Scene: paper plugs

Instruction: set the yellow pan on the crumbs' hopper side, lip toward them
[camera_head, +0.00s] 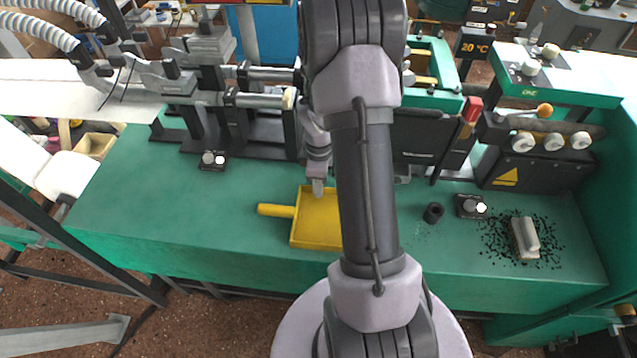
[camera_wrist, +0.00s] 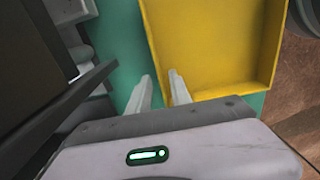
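The yellow pan (camera_head: 314,225) lies on the green bench top, its handle (camera_head: 276,210) pointing left. My arm hides its right side, so I cannot see the lip there. My gripper (camera_head: 318,190) is at the pan's far edge. In the wrist view the two fingertips (camera_wrist: 160,85) stand apart, one over the green top and one over the yellow pan (camera_wrist: 215,45), with the pan's wall between them. I see no clear grip on the wall. Dark crumbs (camera_head: 493,250) are scattered at the bench's right end. I cannot tell which part is the hopper.
A pale brush-like block (camera_head: 524,239) lies among the crumbs. A black cup (camera_head: 433,213) and a small block with round knobs (camera_head: 471,207) stand left of them. Machine parts (camera_head: 520,170) line the bench's back. The bench left of the pan is mostly clear.

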